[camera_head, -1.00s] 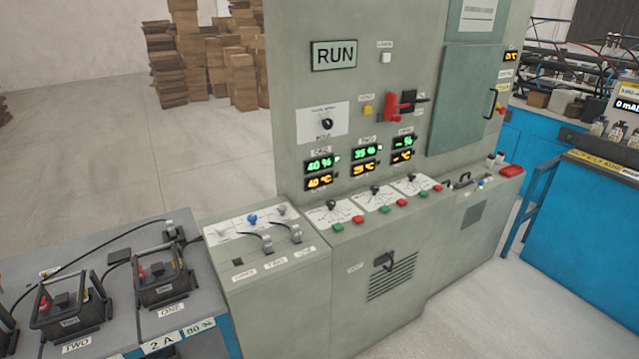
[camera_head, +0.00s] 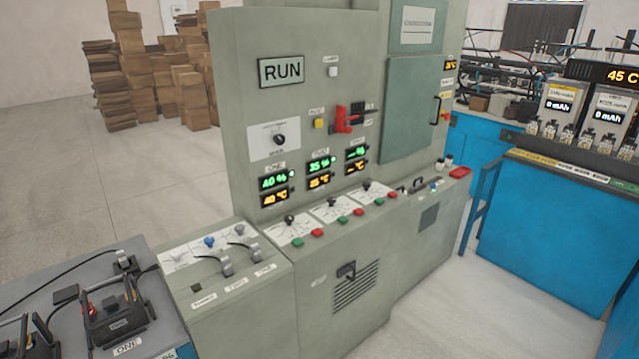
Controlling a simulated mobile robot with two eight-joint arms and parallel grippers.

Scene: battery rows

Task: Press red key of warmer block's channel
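The grey control cabinet (camera_head: 226,95) shows displays for its channels. The channel ONE display (camera_head: 274,182) reads 40 % in green, with 40 °C in orange below. The channel TWO display (camera_head: 319,166) reads 35 % above an orange temperature whose first digit is unclear. The third display (camera_head: 357,153) shows dashes. Red keys sit on the sloped ledge: a left one (camera_head: 317,233), a middle one (camera_head: 358,211) and a right one (camera_head: 391,197), each beside a green key. A black battery block labelled ONE (camera_head: 118,325) stands at lower left; another is cut off by the frame. Neither gripper is in view.
A blue bench (camera_head: 540,230) stands at right. Pale floor (camera_head: 440,300) between them is clear.

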